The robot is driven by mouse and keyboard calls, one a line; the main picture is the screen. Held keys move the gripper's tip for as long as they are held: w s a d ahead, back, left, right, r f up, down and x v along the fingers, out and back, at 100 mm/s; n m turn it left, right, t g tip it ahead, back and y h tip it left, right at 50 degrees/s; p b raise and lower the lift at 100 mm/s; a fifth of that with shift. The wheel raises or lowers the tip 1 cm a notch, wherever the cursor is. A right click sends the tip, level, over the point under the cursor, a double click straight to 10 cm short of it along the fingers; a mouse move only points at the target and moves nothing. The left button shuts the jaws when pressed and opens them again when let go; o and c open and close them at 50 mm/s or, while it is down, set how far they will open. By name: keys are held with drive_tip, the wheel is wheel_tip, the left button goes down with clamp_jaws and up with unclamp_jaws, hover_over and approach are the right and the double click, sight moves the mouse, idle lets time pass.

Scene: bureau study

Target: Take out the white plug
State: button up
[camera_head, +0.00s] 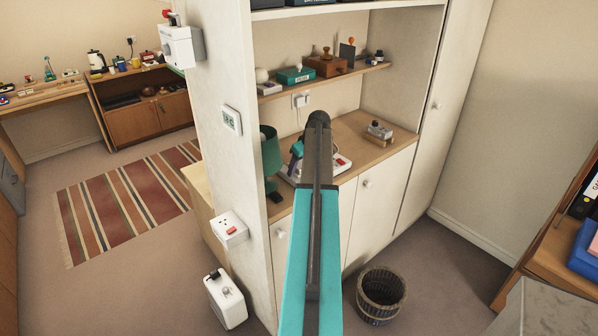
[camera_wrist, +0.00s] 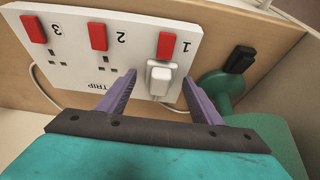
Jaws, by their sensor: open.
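In the wrist view a white plug (camera_wrist: 160,77) sits in socket 1 of a white power strip (camera_wrist: 75,58), just below that socket's red switch (camera_wrist: 170,45). My gripper (camera_wrist: 160,78) is open, with one purple finger to each side of the plug and a visible gap on both sides. No finger appears to touch the plug. Sockets 2 and 3 are empty. In the head view the strip (camera_head: 342,163) lies on the wooden counter (camera_head: 362,128), partly hidden behind my arm. The plug cannot be made out there.
A green lamp (camera_head: 271,156) stands left of the strip; its base (camera_wrist: 220,92) shows close to my right finger. A grey device on a wooden base (camera_head: 379,131) is to the right. A shelf (camera_head: 330,76) with boxes runs above. A wicker basket (camera_head: 381,294) stands on the floor.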

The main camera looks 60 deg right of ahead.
sight(298, 166)
drive_tip(key=c, duration=1.2)
drive_tip(key=shift+o, duration=0.2)
drive_tip(key=shift+r, duration=0.2)
drive_tip(key=shift+r+b, duration=0.9)
drive_tip(key=shift+r, duration=0.45)
drive_tip(key=shift+s+a+r, duration=0.1)
drive_tip(key=shift+s+r, duration=0.1)
drive_tip(key=s+a+b, duration=0.2)
drive_tip(key=s, duration=0.5)
drive_tip(key=s+a+r+b, duration=0.1)
drive_tip(key=s+a+b, duration=0.1)
drive_tip(key=s, duration=0.5)
drive_tip(key=shift+s+a+r+b, duration=0.3)
drive_tip(key=shift+s+a+b, duration=0.05)
drive_tip(key=shift+s+b, duration=0.05)
